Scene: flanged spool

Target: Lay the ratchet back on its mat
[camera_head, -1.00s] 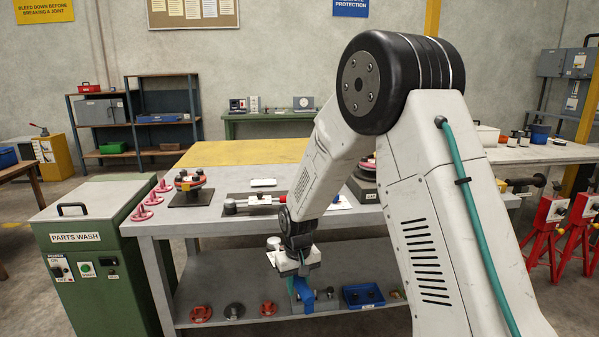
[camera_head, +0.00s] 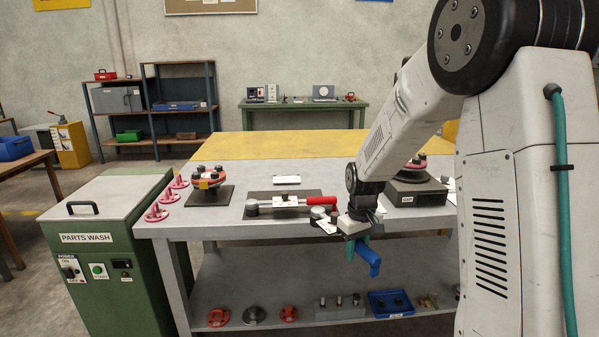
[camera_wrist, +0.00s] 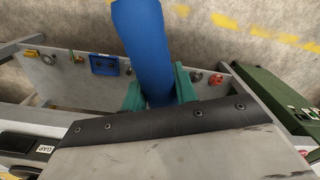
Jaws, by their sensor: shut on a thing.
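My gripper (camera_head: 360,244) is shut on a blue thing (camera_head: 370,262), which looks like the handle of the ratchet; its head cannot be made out. It hangs tilted in front of the bench's front edge, above the lower shelf. In the wrist view the blue handle (camera_wrist: 145,45) stands between the teal fingers (camera_wrist: 160,98). A dark grey mat (camera_head: 262,212) lies on the bench, left of my gripper, with a red-handled tool (camera_head: 320,200) on it. Whether this is the ratchet's mat cannot be told.
A red flanged part (camera_head: 208,181) stands at left, a dark block (camera_head: 415,192) at right. The lower shelf holds a blue tray (camera_head: 390,304) and several parts. A green parts washer (camera_head: 100,225) stands left.

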